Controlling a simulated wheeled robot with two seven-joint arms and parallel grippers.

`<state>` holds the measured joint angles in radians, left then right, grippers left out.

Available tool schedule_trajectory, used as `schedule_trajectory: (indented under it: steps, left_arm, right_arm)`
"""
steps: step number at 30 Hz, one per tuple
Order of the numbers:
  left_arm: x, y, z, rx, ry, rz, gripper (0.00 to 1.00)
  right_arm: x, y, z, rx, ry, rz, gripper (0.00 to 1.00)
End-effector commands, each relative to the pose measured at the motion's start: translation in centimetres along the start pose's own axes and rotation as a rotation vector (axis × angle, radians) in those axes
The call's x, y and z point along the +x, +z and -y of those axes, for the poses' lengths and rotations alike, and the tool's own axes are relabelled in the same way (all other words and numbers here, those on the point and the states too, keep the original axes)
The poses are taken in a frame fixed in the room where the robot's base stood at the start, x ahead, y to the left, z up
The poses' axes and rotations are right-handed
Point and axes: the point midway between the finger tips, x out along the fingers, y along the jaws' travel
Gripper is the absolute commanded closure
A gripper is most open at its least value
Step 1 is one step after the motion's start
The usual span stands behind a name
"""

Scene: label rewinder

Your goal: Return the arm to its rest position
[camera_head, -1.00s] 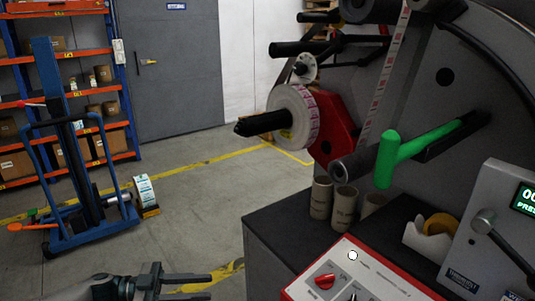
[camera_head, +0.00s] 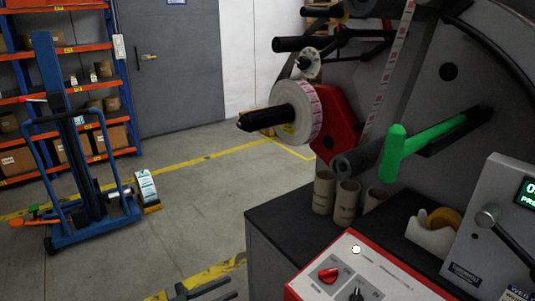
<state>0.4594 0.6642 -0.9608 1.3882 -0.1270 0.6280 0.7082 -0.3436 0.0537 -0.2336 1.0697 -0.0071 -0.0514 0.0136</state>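My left gripper (camera_head: 205,291) shows at the bottom edge, low over the floor and left of the red-rimmed control panel. Its two fingers point right with a gap between them and nothing in the gap. Most of its arm is cut off below the picture. My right gripper is not in view. The label rewinder (camera_head: 455,75) fills the right side. A label roll (camera_head: 310,112) sits on its black spindle (camera_head: 262,119), well above and apart from my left gripper.
A control panel (camera_head: 350,265) with a red knob is close to the right of my gripper. Cardboard cores (camera_head: 346,200) and a tape dispenser (camera_head: 432,237) stand on the dark bench. A green-handled lever (camera_head: 395,150) juts out above. A blue lift (camera_head: 85,190) stands left; floor between is clear.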

Motion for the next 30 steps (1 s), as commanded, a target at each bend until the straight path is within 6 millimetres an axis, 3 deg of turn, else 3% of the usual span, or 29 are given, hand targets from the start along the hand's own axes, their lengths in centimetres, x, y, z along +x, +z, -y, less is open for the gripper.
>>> schedule_trajectory:
  steps: [1, 4, 8, 12, 18, 24, 30]
  left_arm:
    - [0.2, 2.3, -0.7, -0.021, -0.059, 0.015, 0.71]
    - [-0.2, 6.8, -1.4, -0.046, -0.189, 0.069, 0.71]
    - [-2.0, 13.3, -3.4, -0.093, -0.347, 0.176, 0.71]
    - [-5.4, 20.4, -7.1, -0.163, -0.492, 0.324, 0.71]
    - [-11.2, 28.8, -14.6, -0.274, -0.625, 0.545, 0.71]
    - [-17.1, 34.8, -23.8, -0.39, -0.696, 0.756, 0.71]
    - [-21.3, 37.8, -31.2, -0.48, -0.72, 0.905, 0.71]
  right_arm:
    - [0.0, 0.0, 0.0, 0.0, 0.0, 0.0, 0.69]
    - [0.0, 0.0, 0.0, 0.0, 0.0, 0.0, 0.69]
    - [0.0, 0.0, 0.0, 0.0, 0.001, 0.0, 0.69]
    - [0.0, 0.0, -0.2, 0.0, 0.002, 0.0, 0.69]
    - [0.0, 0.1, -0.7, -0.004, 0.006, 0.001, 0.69]
    - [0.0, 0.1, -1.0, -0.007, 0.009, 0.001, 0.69]
    - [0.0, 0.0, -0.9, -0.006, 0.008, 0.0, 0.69]
